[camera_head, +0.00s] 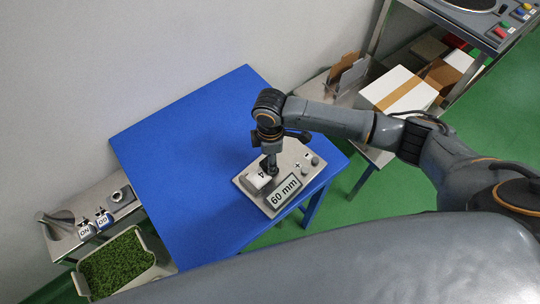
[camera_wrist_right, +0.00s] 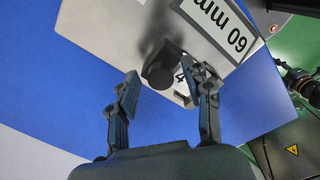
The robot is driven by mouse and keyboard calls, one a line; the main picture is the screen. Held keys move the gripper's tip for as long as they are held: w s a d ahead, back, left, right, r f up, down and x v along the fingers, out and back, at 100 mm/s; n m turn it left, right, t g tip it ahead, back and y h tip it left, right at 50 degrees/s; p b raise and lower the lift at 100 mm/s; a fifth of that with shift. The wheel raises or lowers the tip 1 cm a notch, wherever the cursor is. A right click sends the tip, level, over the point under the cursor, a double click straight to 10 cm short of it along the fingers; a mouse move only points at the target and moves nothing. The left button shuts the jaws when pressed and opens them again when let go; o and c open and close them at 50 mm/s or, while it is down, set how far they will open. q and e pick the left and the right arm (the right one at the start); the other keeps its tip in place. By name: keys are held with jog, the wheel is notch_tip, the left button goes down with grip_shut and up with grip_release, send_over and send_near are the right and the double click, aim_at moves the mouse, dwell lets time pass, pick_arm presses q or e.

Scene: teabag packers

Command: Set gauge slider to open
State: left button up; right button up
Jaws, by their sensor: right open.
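The gauge (camera_head: 247,186) is a light metal panel on the blue table, with a "60 mm" display (camera_head: 285,190), a plus and minus mark and round buttons (camera_head: 309,165). A pale block (camera_head: 258,181) sits on its left part. In the right wrist view the panel (camera_wrist_right: 120,30) shows a dark round knob (camera_wrist_right: 159,75) in a dark slot, with a "4" beside it. My right gripper (camera_wrist_right: 164,76) is open, its fingers on either side of the knob with gaps. In the head view it (camera_head: 270,170) points down over the panel and hides the knob. My left gripper is out of view.
The blue table (camera_head: 190,130) is otherwise clear. At lower left are a metal stand with blue-labelled switches (camera_head: 94,226) and a bin of green leaves (camera_head: 115,264). A taped white box (camera_head: 399,90) stands at upper right, near a control panel (camera_head: 500,25).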

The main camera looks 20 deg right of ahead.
aim_at(280, 159)
grip_shut()
jog(key=shift+w+d+p, duration=0.1)
jog(key=shift+w+d, duration=0.25)
jog(key=shift+d, duration=0.3)
jog(key=shift+w+d+p, duration=0.15)
jog(key=shift+w+d, duration=0.2)
jog(key=shift+d, duration=0.35)
jog(key=shift+w+d+p, duration=0.1)
jog(key=shift+w+d, duration=0.25)
jog(key=shift+d, duration=0.3)
grip_release()
jog(key=shift+r, duration=0.15)
notch_tip(280, 159, up, 12)
